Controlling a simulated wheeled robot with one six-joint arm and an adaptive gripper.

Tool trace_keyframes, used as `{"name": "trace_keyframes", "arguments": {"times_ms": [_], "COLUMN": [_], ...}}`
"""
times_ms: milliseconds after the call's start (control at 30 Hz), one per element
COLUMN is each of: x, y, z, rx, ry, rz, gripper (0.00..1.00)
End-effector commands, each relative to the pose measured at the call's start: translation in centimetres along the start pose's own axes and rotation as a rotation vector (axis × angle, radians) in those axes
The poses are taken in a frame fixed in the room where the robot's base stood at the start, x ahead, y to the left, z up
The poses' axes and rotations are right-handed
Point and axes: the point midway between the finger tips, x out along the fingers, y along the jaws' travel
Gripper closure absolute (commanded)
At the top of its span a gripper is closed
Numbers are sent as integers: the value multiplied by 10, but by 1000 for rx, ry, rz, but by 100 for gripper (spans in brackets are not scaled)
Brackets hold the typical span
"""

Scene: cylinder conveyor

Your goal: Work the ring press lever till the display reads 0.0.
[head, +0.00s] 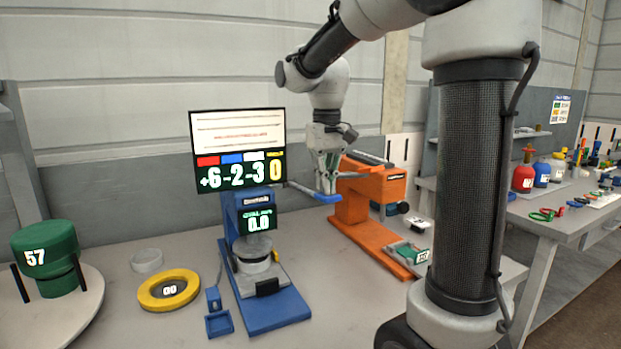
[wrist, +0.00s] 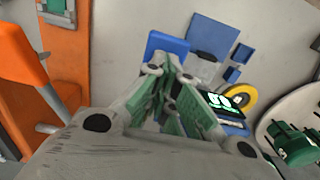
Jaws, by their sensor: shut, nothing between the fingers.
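A pale round piece sits on the press bed. The display (wrist: 224,99) is partly hidden there by the fingers.
A board (head: 238,150) above the press shows +6, -2, -3 and 0. An orange machine (head: 375,192) stands close right of my gripper. A yellow ring (head: 168,290) and a green cylinder (head: 44,258) marked 57 are at left. A side table (head: 566,226) holds bottles and tools.

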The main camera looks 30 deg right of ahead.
Motion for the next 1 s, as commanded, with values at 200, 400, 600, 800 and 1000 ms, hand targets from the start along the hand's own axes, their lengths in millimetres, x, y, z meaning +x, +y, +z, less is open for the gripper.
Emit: {"name": "trace_keyframes", "arguments": {"times_ms": [200, 400, 600, 800, 1000], "x": [-25, -47, -69, -90, -98], "y": [0, 0, 0, 0, 0], "z": [0, 0, 0, 0, 0], "rx": [0, 0, 0, 0, 0], "ry": [1, 1, 2, 1, -1], "rz": [0, 0, 0, 0, 0], "gripper": [100, 100, 100, 100, 100]}}
